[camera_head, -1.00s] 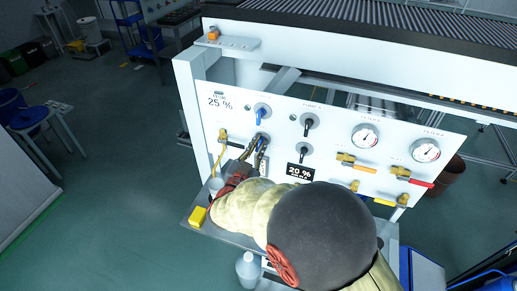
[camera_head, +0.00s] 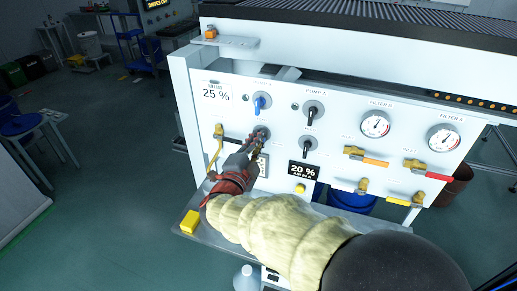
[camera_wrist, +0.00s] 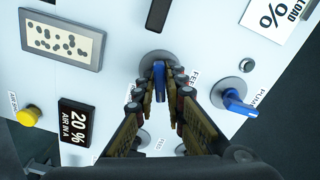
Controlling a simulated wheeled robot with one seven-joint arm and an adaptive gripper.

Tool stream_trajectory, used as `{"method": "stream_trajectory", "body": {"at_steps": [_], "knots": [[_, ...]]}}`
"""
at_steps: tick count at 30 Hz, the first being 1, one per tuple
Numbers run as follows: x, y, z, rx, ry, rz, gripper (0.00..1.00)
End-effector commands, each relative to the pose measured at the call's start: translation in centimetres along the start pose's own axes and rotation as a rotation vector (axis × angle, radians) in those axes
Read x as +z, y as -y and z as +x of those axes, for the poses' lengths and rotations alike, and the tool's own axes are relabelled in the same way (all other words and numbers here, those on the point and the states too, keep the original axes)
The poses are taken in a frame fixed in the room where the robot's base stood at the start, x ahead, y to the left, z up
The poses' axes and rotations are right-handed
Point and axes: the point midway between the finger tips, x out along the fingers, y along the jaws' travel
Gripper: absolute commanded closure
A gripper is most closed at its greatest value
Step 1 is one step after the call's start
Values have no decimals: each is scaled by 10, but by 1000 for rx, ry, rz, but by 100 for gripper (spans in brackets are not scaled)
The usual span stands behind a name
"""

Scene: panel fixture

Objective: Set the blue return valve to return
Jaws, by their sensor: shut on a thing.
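The blue return valve appears to be the blue-handled knob (camera_wrist: 158,72) between my fingertips in the wrist view, with its handle lying along the fingers. My gripper (camera_wrist: 160,82) is shut on this handle. The label beside it is partly covered. In the head view my gripper (camera_head: 258,146) reaches the panel's left part, below another blue knob (camera_head: 261,103), and hides most of the held valve. That other blue knob also shows in the wrist view (camera_wrist: 238,103), apart from my fingers, with a pump label beside it.
The white panel (camera_head: 225,116) also carries two black knobs (camera_head: 311,113) (camera_head: 308,147), two gauges, and brass valves with orange (camera_head: 375,162) and red (camera_head: 437,176) handles. A display reads 20 % (camera_head: 303,170). A yellow block (camera_head: 190,222) lies on the shelf below.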

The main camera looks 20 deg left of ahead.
Motion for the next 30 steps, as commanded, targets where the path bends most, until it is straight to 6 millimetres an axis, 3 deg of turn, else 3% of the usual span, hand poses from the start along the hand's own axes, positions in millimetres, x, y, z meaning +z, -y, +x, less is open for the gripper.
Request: {"method": "stream_trajectory", "body": {"at_steps": [15,30], "knots": [[1,-4,0,2,0,331,100],[1,-4,0,3,0,392,100]]}}
